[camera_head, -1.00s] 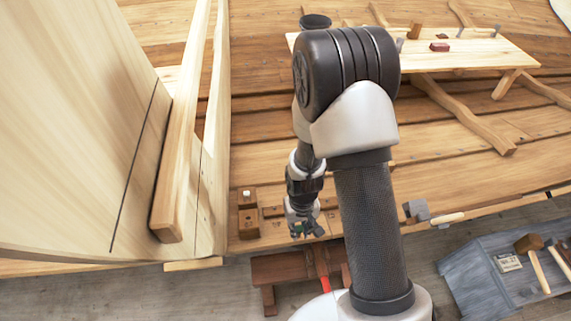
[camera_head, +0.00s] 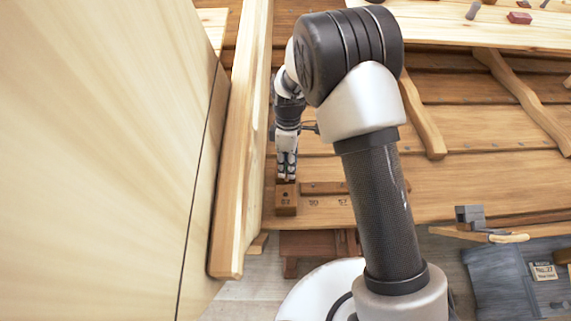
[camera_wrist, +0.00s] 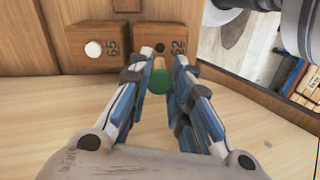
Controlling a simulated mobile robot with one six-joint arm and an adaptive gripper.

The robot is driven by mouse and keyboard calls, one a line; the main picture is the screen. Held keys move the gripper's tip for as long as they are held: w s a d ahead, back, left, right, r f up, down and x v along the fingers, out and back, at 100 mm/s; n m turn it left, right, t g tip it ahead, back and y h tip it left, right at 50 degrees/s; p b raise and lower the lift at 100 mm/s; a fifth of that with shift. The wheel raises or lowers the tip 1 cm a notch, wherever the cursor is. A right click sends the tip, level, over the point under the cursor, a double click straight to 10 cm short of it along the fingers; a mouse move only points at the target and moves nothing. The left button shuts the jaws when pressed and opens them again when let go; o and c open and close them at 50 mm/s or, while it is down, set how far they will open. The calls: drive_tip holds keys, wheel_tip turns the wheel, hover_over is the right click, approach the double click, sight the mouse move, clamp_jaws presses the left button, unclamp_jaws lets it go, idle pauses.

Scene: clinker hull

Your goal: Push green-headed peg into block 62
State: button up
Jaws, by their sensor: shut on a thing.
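My gripper (camera_wrist: 160,72) is shut on the green-headed peg (camera_wrist: 160,82), with a blue-lined finger on either side. The peg's pale wooden shaft points away from the wrist camera toward block 62 (camera_wrist: 172,64). Block 62 is a brown wooden block with a dark hole near its printed number. The hole shows just beyond the peg's tip, and the two look apart. In the head view my gripper (camera_head: 287,177) is at the far end of the block (camera_head: 286,206). The peg cannot be made out there.
Block 65 (camera_wrist: 89,64), holding a white-headed peg (camera_wrist: 93,49), sits left of block 62 in the wrist view. A tall pale plank wall (camera_head: 247,140) rises close to the left of my gripper. A grey clamp (camera_head: 470,215) sits on the hull edge at right.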

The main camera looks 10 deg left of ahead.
sight(286, 178)
drive_tip(key=shift+s+a+n, duration=0.15)
drive_tip(key=shift+a+n, duration=0.15)
drive_tip(key=shift+a, duration=0.05)
drive_tip(key=shift+b+x, duration=1.6)
drive_tip(key=shift+x, duration=1.2)
drive_tip(key=shift+d+f, duration=0.15)
drive_tip(key=shift+f, duration=0.15)
drive_tip(key=shift+f+b, duration=0.25)
drive_tip(key=shift+b, duration=0.15)
drive_tip(key=shift+b+x, duration=0.6)
drive_tip(key=shift+x, duration=0.3)
drive_tip(key=shift+c, duration=0.2)
drive_tip(key=o, duration=0.8)
drive_tip(key=shift+r, duration=0.15)
